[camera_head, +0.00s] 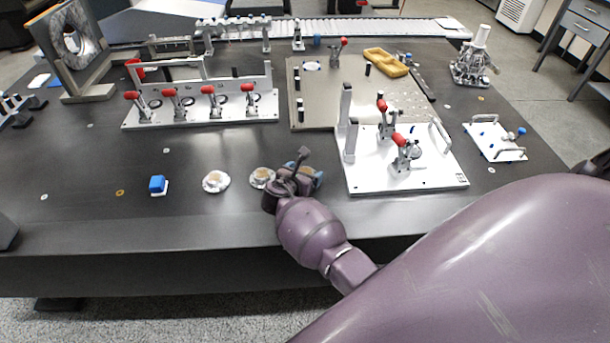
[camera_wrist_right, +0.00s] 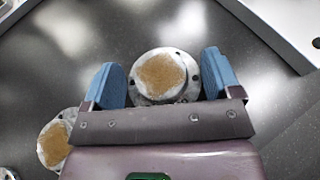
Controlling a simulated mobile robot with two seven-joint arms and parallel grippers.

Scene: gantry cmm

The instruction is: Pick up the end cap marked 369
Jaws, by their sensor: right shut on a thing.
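My right gripper (camera_head: 305,177) is low over the front of the dark table. That cap is hidden behind the gripper in the head view. A second similar cap (camera_head: 262,177) lies just left of the gripper and shows in the wrist view (camera_wrist_right: 55,143). A third cap (camera_head: 215,181) lies farther left. No number, 369 included, is readable on any cap. My left gripper is not in view.
A white fixture plate (camera_head: 440,178) with red-handled clamps stands close right of the gripper. A clamp rail (camera_head: 200,113) stands behind. The front-left table top is mostly clear.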

